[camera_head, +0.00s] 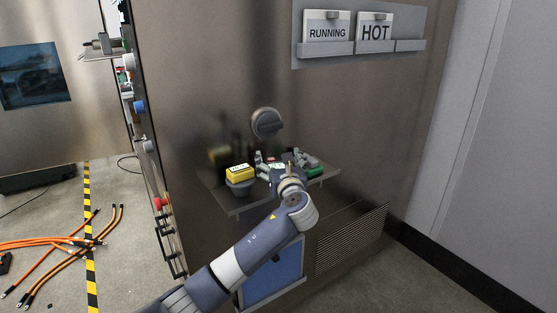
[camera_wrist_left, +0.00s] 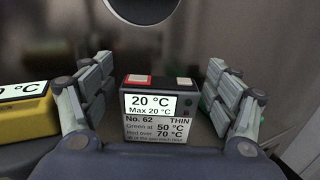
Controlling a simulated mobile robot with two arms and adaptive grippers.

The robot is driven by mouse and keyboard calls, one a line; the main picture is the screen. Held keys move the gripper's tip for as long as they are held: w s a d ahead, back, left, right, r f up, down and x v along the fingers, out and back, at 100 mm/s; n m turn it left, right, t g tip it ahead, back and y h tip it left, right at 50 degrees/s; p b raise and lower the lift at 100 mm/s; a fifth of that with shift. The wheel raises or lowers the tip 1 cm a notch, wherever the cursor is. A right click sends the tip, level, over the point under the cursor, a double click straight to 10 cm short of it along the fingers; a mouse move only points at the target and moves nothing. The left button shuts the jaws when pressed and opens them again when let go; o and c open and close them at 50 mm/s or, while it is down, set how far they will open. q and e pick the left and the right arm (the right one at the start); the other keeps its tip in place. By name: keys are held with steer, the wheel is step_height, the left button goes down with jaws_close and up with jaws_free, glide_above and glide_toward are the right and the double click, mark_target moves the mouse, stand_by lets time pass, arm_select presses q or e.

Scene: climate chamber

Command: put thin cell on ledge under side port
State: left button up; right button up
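The thin cell (camera_wrist_left: 158,125) is a small dark box with a lit 20 °C display and a label reading "No. 62 THIN". In the left wrist view it stands upright between the fingers of my left gripper (camera_wrist_left: 158,92). The fingers are open, with a narrow gap on each side of it. In the head view my left gripper (camera_head: 288,172) is over the ledge (camera_head: 323,178) and mostly hides the cell. The side port (camera_head: 266,122) is a round grey cap on the wall above the ledge. My right gripper is not in view.
A yellow box with a display (camera_head: 240,173) sits left of my gripper; it also shows in the wrist view (camera_wrist_left: 28,112). Green and grey items (camera_head: 316,170) lie to the right. The ledge is crowded. Orange cables (camera_head: 70,245) lie on the floor at left.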

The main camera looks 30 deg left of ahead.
arm_select(q)
steer(key=shift+r, duration=0.1)
steer(key=shift+d, duration=0.15)
steer(key=v, duration=1.2)
steer(key=shift+r, duration=0.1)
